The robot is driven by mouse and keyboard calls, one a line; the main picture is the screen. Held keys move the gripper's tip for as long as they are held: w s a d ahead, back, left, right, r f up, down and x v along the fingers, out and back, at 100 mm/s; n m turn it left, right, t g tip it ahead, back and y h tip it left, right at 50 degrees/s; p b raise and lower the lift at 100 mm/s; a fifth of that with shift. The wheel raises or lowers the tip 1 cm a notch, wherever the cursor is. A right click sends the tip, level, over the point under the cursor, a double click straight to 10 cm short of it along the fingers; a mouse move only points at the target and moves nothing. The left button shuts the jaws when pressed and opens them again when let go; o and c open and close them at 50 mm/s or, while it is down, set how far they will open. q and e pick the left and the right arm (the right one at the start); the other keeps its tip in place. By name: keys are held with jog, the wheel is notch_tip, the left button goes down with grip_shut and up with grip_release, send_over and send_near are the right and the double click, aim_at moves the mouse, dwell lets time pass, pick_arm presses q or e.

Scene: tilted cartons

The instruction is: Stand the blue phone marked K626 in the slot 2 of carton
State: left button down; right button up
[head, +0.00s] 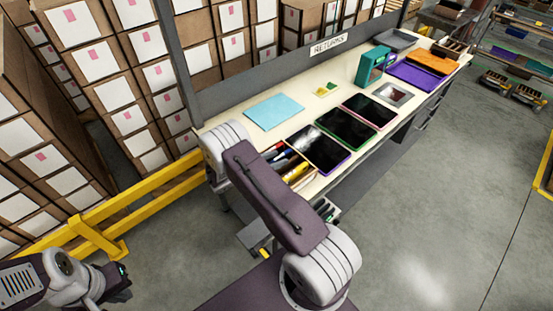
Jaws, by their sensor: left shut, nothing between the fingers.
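My left gripper (120,284) is at the bottom left, shut and empty, above the floor and well away from the table. My right arm's links cross the middle of the view; its gripper does not show. I cannot make out a blue phone marked K626. No numbered slots are readable. A teal box (362,67) with an opening in its side stands at the back of the table; I cannot tell if it is the carton. An open box (301,179) with several coloured items, partly hidden by my right arm, is at the table's near end.
The cream table (240,118) holds a light blue sheet (273,112), dark-bottomed trays rimmed purple (320,149), green (347,126) and pink (369,112), and a silver tray (394,94). A yellow rail (140,190) and stacked boxes are at left.

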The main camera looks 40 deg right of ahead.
jog(key=b+v, duration=0.1)
jog(key=v, duration=0.8)
notch_tip(320, 180, up, 7)
jog(key=p, duration=0.5)
jog(key=shift+p, duration=0.3)
